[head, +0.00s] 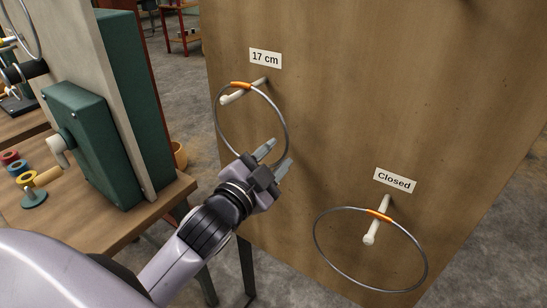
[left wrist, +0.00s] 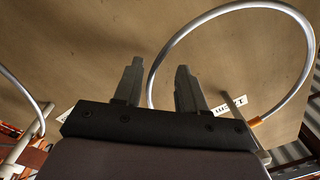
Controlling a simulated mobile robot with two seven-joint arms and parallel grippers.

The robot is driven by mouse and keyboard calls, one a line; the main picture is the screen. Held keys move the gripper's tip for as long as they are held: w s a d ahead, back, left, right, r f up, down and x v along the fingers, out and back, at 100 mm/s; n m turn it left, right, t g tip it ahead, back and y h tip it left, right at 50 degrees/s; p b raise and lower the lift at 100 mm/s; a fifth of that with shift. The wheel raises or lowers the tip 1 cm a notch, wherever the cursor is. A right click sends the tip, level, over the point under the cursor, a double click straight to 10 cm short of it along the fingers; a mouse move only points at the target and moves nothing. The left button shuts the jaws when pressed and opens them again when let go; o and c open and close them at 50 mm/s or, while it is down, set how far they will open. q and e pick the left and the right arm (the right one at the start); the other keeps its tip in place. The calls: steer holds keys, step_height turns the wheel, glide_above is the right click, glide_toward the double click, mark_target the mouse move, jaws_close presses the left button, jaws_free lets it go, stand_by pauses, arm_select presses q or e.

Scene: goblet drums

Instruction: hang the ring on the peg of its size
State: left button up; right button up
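A thin metal ring (head: 217,124) with an orange band hangs on the white peg (head: 228,99) under the label "17 cm" (head: 265,58). The band rests at the peg. A larger ring (head: 427,268) with an orange band hangs on the lower right peg (head: 371,232), under the label "Closed" (head: 395,181). My right gripper is not in view.
The pegs stand out from a tall brown board (head: 345,85). A wooden bench (head: 118,232) at left carries a green box (head: 88,140), an upright panel and a small stand with coloured rings (head: 30,186). Bare board lies between the two pegs.

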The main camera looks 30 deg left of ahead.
arm_select(q)
steer(key=s+b, duration=0.1)
steer(key=s, duration=0.6)
steer(key=shift+a, duration=0.15)
steer(key=shift+s+f, duration=0.1)
steer(key=shift+f, duration=0.05)
steer(key=s+d+f+n+g, duration=0.1)
steer(key=s+f+n+g, duration=0.1)
steer(key=f, duration=0.7)
steer(key=s+d+f+n+g+h, duration=0.1)
steer(key=s+f, duration=0.4)
steer(key=f, duration=0.5)
steer(key=s+d+f+n+g+p, duration=0.1)
steer(key=s+d+f+n+g, duration=0.1)
steer(key=f, duration=0.8)
steer(key=s+n+g, duration=0.1)
steer(key=s+g, duration=0.1)
steer(key=g, duration=0.1)
steer(key=shift+f+n+h, duration=0.25)
steer(key=shift+n+h, duration=0.05)
steer(key=shift+n, duration=0.1)
stand_by(3.4)
